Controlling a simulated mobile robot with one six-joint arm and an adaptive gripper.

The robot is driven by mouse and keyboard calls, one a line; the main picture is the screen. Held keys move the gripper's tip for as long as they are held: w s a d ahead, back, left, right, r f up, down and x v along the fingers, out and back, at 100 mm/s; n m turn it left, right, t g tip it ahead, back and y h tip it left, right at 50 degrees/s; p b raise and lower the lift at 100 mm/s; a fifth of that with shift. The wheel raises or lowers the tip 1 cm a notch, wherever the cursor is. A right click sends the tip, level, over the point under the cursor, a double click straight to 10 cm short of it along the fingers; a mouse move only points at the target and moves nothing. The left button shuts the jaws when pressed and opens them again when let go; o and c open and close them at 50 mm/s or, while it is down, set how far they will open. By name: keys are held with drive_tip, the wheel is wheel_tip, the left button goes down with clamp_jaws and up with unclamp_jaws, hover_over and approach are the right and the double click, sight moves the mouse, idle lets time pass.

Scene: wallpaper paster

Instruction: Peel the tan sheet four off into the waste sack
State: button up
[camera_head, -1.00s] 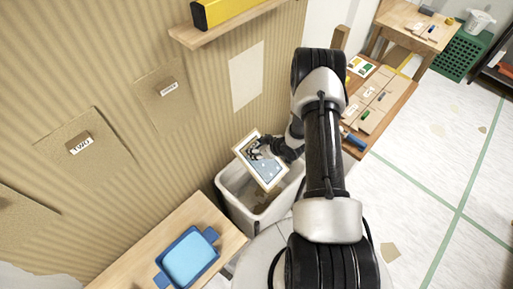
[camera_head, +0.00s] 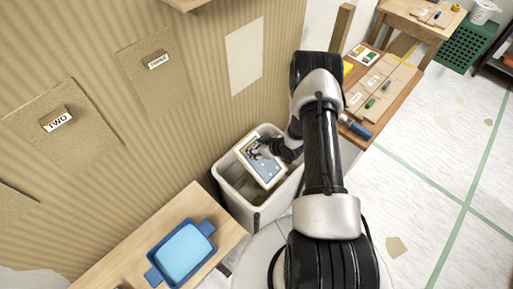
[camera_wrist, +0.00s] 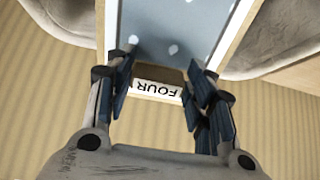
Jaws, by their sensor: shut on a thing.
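Sheet four (camera_head: 265,168) shows as a flat panel with a pale border and a blue picture face. My gripper (camera_head: 281,149) holds it tilted over the open top of the pale waste sack (camera_head: 232,203). In the wrist view my gripper (camera_wrist: 160,92) has its fingers on both sides of a brown tab labelled FOUR (camera_wrist: 158,89), at the panel's lower edge. The panel's blue face (camera_wrist: 175,30) extends away between pale edges. Brown material lies in the sack. The fingertips are partly hidden in the head view.
A pale bare rectangle (camera_head: 245,55) is on the ribbed tan wall. Sheets labelled TWO (camera_head: 75,140) and THREE (camera_head: 158,80) hang to its left. A bench with a blue tray (camera_head: 183,253) stands left of the sack. A tool-covered table (camera_head: 385,90) is at right. The right floor is mostly clear.

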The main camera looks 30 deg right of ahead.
drive_tip(key=o, duration=1.2)
drive_tip(key=shift+c, duration=0.2)
drive_tip(key=v, duration=1.2)
drive_tip(key=shift+f, duration=0.1)
